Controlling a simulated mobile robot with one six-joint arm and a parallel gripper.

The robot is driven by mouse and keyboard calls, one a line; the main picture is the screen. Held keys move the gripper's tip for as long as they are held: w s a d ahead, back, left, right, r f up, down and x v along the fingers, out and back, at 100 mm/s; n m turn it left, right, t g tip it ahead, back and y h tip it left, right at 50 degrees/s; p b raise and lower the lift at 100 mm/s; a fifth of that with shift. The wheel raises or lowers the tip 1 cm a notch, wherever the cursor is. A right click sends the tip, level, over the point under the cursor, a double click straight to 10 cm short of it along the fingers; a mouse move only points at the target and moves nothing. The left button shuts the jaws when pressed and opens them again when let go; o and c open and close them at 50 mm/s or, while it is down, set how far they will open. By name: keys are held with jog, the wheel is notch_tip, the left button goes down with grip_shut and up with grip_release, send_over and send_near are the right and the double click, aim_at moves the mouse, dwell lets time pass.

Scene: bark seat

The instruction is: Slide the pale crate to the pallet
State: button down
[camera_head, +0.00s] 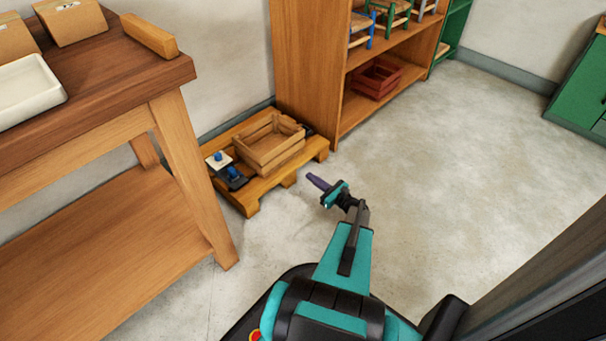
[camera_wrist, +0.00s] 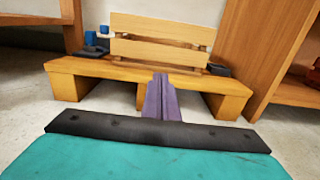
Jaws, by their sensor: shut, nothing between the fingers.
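The pale slatted wooden crate (camera_head: 270,146) sits on top of the low wooden pallet (camera_head: 252,197), between the workbench and the shelf unit. In the wrist view the crate (camera_wrist: 158,50) shows its slatted near side above the pallet's front edge (camera_wrist: 120,72). My gripper (camera_head: 318,182) is shut and empty, in front of the pallet and apart from the crate. In the wrist view its purple fingers (camera_wrist: 161,98) are together and point towards the pallet. The crate's far bottom edge is hidden.
A wooden workbench (camera_head: 150,75) stands at the left. A shelf unit (camera_head: 305,65) with a red crate (camera_head: 374,80) stands behind right. The floor (camera_head: 440,160) to the right is clear.

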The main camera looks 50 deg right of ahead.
jog(key=b, duration=0.5)
send_near(285, 158)
jog(key=w, duration=0.4)
jog(key=shift+w+d+f, duration=0.2)
jog(key=shift+w+f, duration=0.1)
jog(key=shift+w+r, duration=0.15)
jog(key=shift+w, duration=0.8)
jog(key=shift+d, duration=0.15)
